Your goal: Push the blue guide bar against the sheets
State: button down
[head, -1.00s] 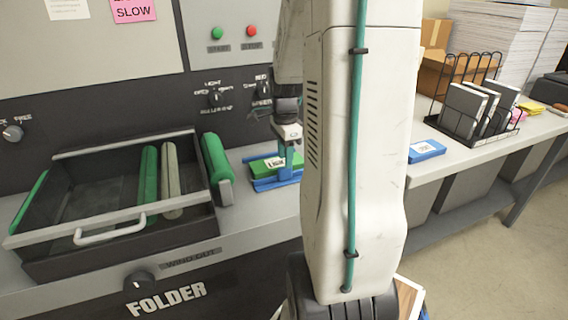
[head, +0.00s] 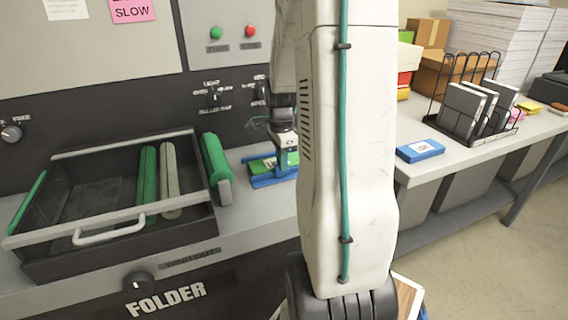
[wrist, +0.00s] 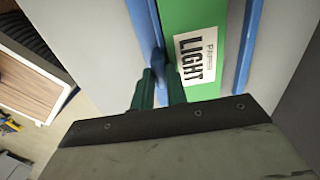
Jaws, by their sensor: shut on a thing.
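The blue guide bar (wrist: 142,22) runs along the left edge of the green sheets (wrist: 195,85) in the wrist view. No clear gap shows between them there, but I cannot tell if they touch. The sheets carry a white LIGHT label. Another blue bar (wrist: 249,45) lies along their right side. My gripper (wrist: 161,78) is shut on the guide bar's upright tab, between its green fingers. In the head view the sheets (head: 259,164) and the guide bar (head: 270,181) are on the grey bench, partly hidden by my gripper (head: 289,164) and arm.
The folder's dark tray (head: 100,240) with a white handle and a green roller (head: 216,165) stand left of the sheets. A blue pack (head: 420,151) and a wire rack (head: 470,115) are on the bench at right. A wooden board (wrist: 35,82) lies lower down.

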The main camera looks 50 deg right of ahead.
jog(key=shift+w+d+r, duration=0.1)
jog(key=shift+w+d, duration=0.35)
jog(key=shift+w, duration=0.25)
jog(key=shift+w+d, duration=0.4)
jog(key=shift+w, duration=0.3)
jog(key=c, duration=1.4)
grip_release()
jog(key=shift+w, duration=0.1)
notch_tip(320, 180, up, 8)
jog(key=shift+f, duration=0.2)
